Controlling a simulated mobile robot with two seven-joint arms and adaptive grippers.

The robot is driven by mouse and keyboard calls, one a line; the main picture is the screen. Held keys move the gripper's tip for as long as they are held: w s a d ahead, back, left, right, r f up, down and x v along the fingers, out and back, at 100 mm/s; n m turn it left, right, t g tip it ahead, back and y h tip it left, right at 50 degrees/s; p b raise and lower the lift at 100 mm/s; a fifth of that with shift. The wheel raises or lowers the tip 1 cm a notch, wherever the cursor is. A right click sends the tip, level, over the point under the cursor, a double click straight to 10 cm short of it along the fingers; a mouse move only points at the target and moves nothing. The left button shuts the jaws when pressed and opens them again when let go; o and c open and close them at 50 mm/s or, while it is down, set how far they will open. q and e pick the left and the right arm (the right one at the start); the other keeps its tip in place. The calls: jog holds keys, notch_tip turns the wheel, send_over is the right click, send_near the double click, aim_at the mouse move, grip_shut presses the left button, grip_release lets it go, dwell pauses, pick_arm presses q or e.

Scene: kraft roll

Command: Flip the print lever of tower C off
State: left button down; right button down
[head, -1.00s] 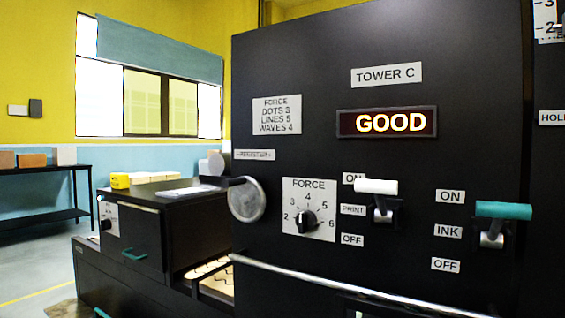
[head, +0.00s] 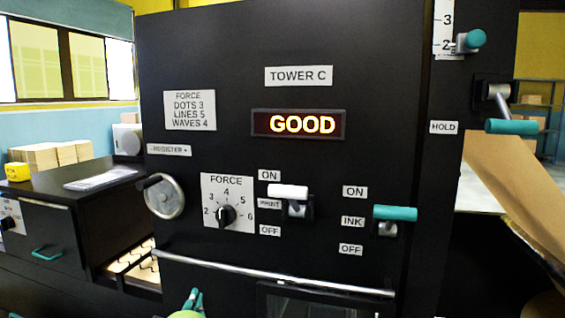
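Tower C is a black cabinet (head: 370,160) with a lit "GOOD" display (head: 299,124). The print lever (head: 288,191) has a white handle standing out from the panel beside the PRINT label. Its handle is in the upper part of its range, nearer the ON label (head: 269,175) than the OFF label (head: 270,230). My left gripper is out of view.
The ink lever (head: 395,213), with a teal handle, is right of the print lever. A force knob (head: 226,214) and a handwheel (head: 165,198) are to its left. A metal rail (head: 270,274) crosses below. A teal HOLD lever (head: 511,126) is at far right.

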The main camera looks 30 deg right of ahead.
jog(key=s+d+r+m+h+p, duration=0.1)
jog(key=s+r+m, duration=0.3)
jog(key=r, duration=0.5)
jog(key=s+d+r+m+g+h+p, duration=0.1)
jog(key=s+d+r+m+h, duration=0.2)
jog(key=s+r, duration=0.4)
jog(key=s+d+r+m+g+h+p, duration=0.1)
jog(key=s+d+r+m+h, duration=0.2)
jog(key=r, duration=0.8)
jog(key=s+m+h, duration=0.1)
jog(key=s+m, duration=0.1)
jog(key=s, duration=0.1)
jog(key=shift+s+p, duration=0.2)
jog(key=shift+p, duration=0.15)
jog(key=shift+d+r, duration=0.1)
notch_tip(320, 180, up, 3)
jog(key=p, duration=0.6)
send_over(285, 187)
jog(key=shift+w+d, duration=0.2)
jog(key=f, duration=0.1)
jog(key=f+p, duration=0.1)
jog(key=f, duration=0.1)
jog(key=shift+s+a+p, duration=0.2)
jog(key=shift+a+p, duration=0.05)
jog(key=shift+p, duration=0.05)
jog(key=shift+s+a+f, duration=0.25)
jog(key=shift+f, duration=0.3)
